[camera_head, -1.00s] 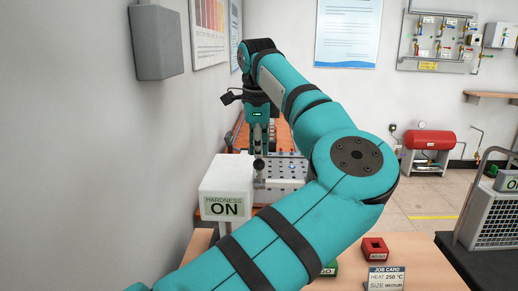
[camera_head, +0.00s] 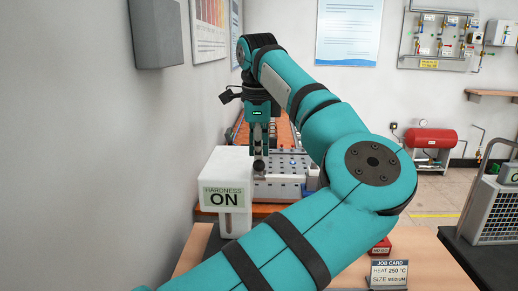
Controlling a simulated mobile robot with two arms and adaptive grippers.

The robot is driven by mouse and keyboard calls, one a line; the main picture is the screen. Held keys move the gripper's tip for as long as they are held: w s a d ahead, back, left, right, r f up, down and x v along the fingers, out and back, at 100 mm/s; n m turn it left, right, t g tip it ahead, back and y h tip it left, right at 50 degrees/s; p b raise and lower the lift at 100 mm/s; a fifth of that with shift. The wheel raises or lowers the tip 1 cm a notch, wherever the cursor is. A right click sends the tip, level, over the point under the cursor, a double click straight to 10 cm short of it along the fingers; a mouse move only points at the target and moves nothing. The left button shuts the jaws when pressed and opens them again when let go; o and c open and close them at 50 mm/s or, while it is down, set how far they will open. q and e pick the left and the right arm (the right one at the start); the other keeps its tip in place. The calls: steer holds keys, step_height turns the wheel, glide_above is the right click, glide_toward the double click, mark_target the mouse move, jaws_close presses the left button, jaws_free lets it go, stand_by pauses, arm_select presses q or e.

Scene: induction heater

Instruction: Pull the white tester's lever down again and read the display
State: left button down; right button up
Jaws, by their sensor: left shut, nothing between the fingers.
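The white tester (camera_head: 230,163) stands at the left on the wooden table. Its green display (camera_head: 223,197) reads "HARDNESS ON", with no number. A dark round knob (camera_head: 258,165), seemingly the lever's end, shows at the tester's right side; the rest of the lever is hidden. My left gripper (camera_head: 259,151) points down just above the knob, behind the tester's right edge. Its fingers are shut with nothing between them. I cannot tell whether they touch the knob. My right gripper is out of view.
My left arm crosses the middle and hides much of the table. A job card (camera_head: 388,274) reads 250 °C, size medium. A red block (camera_head: 381,247) is partly hidden by my arm. A grey rack (camera_head: 285,188) with several small pieces stands behind the tester.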

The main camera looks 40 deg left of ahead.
mark_target(258, 165)
arm_select(q)
steer(key=shift+s+d+f+b, duration=0.2)
steer(key=shift+f+b, duration=0.05)
steer(key=shift+f, duration=0.15)
steer(key=shift+s+d+f+b, duration=0.15)
steer(key=shift+f+b, duration=0.1)
steer(key=shift+f, duration=0.1)
steer(key=shift+r, duration=0.15)
steer(key=shift+f, duration=0.35)
steer(key=shift+s+d+f+b, duration=0.35)
steer(key=shift+f+b, duration=0.25)
steer(key=shift+b, duration=0.3)
steer(key=shift+r, duration=0.1)
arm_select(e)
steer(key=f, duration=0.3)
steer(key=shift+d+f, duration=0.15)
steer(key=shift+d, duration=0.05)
arm_select(q)
steer(key=shift+s+d+f+b, duration=0.15)
steer(key=shift+s+f+b, duration=0.05)
steer(key=shift+f+b, duration=0.25)
steer(key=shift+s+d+f+b, duration=0.1)
steer(key=shift+s+f+b, duration=0.05)
steer(key=shift+f+b, duration=0.25)
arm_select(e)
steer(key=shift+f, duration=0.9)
arm_select(q)
steer(key=shift+f, duration=0.1)
